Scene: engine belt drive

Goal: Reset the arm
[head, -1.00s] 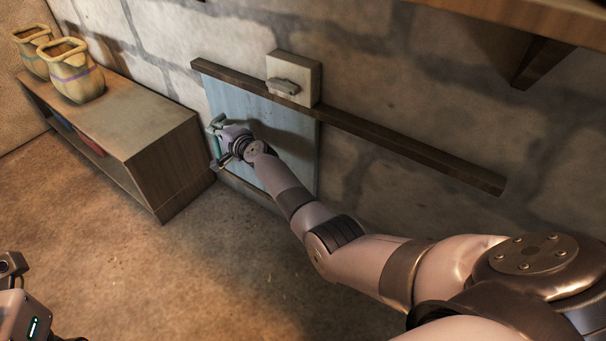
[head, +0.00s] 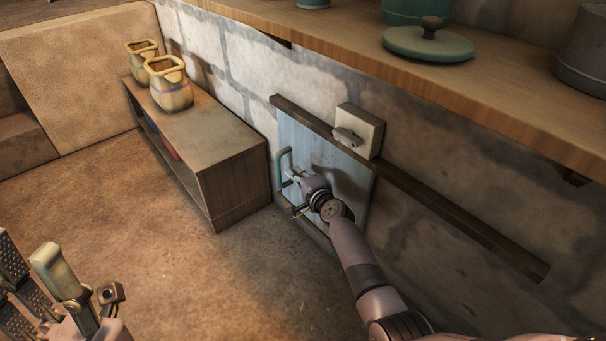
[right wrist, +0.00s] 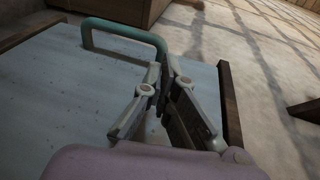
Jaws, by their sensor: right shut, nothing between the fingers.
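My right gripper (head: 290,175) is at the pale blue sliding panel (head: 352,180), close beside its teal handle (head: 280,163). In the right wrist view, the fingertips (right wrist: 163,62) are together and hold nothing. The teal handle (right wrist: 120,30) stands past the tips, and the panel (right wrist: 65,95) lies below. The tips appear apart from the handle, though the gap is hard to judge. My left gripper (head: 45,285) is partly in view at the lower left. Its fingers look spread and empty, with textured pads showing.
A dark rail (head: 460,220) runs along the stone wall, with a latch box (head: 360,130) above the panel. A low cabinet (head: 235,185) with two pots stands left of it. A wooden shelf (head: 520,110) with a teal lid (head: 428,45) overhangs at the right. The floor is clear.

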